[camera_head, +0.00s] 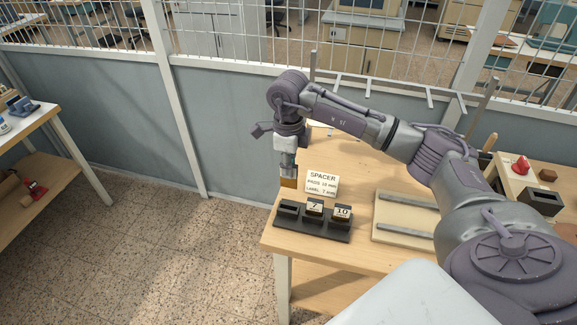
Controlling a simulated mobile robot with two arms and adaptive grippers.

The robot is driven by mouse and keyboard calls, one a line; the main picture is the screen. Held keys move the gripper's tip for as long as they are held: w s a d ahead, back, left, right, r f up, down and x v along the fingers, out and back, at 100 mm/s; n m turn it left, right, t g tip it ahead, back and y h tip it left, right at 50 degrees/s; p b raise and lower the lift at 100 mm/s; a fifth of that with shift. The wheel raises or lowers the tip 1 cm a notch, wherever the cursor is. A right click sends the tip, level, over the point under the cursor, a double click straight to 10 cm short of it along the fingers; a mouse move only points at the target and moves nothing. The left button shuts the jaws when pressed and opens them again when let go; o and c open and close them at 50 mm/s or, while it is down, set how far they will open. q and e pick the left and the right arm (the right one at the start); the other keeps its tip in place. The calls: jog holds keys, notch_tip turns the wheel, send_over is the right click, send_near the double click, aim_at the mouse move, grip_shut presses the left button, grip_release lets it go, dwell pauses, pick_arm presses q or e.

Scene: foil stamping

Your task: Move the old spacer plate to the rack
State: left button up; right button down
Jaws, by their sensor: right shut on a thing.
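The dark rack (283,223) lies near the left front edge of the wooden table. Two plates marked 7 (315,207) and 10 (343,212) stand in its middle and right places; its left place looks empty. My right gripper (288,173) points down behind the rack's left end. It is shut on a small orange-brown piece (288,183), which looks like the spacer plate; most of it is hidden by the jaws. I cannot tell whether it touches the table. My left gripper is not in view.
A white card reading SPACER (322,184) stands behind the rack, close right of the gripper. A pale board with two grey bars (402,233) lies to the right. A side table (560,186) holds a red item (521,165) and a dark block (543,200).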

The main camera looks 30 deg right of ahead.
aim_at(288, 182)
notch_tip(288, 182, down, 4)
jog(key=b, duration=0.3)
jog(key=shift+f, duration=0.1)
jog(key=shift+f+b, duration=0.6)
jog(key=shift+f, duration=0.15)
jog(key=shift+b, duration=0.45)
dwell(0.9)
jog(key=shift+f+b, duration=2.15)
jog(key=shift+f, duration=0.65)
jog(key=c, duration=1.1)
grip_release()
jog(key=shift+o, duration=0.2)
jog(key=shift+r, duration=0.15)
notch_tip(288, 182, up, 12)
jog(key=shift+f, duration=0.1)
